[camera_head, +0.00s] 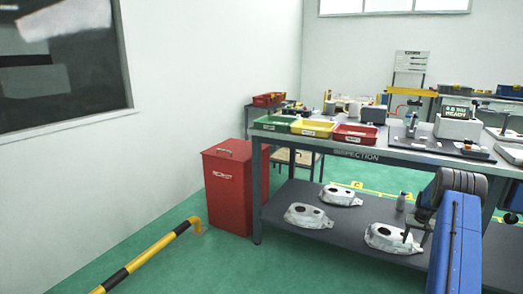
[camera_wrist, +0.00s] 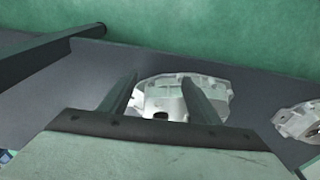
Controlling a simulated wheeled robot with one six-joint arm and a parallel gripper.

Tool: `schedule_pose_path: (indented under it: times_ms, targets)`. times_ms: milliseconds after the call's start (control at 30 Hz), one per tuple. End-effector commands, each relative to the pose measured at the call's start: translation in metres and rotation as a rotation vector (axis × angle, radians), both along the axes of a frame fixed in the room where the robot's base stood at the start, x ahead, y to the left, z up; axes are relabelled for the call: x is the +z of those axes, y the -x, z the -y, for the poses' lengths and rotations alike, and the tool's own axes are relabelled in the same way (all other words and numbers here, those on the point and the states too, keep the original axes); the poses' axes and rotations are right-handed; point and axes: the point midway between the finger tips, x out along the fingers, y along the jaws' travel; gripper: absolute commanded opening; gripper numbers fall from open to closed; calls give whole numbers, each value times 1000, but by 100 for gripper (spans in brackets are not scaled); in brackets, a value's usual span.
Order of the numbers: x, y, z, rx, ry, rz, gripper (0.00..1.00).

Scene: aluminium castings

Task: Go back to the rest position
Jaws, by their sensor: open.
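My gripper (camera_wrist: 160,82) is open in the wrist view, its two fingers apart. Beyond and between them lies a silver casting (camera_wrist: 165,97) with a dark hole, on the dark lower shelf (camera_wrist: 80,85). I cannot tell whether the fingers touch it. Part of another casting (camera_wrist: 298,121) shows at the right. In the head view, my gripper (camera_head: 412,236) is low at the right, by the nearest casting (camera_head: 385,238). Two more castings, one at the left (camera_head: 308,216) and one behind (camera_head: 340,195), lie on the shelf (camera_head: 290,245).
The inspection table top (camera_head: 370,150) is above the shelf, with green (camera_head: 278,122), yellow (camera_head: 313,127) and red (camera_head: 355,134) trays. A red bin (camera_head: 228,190) and a yellow-black rail (camera_head: 150,252) are at left.

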Motion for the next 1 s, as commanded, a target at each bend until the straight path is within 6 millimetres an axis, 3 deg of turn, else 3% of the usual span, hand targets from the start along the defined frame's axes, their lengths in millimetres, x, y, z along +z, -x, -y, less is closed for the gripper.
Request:
schedule_pose_path:
  times_ms: [267,467,667,1000]
  targets:
    - [31,-1,-20,16,5,6,57]
    - [66,-2,-44,35,11,16,57]
    - [120,3,-84,65,20,31,57]
    - [227,33,-175,132,37,62,57]
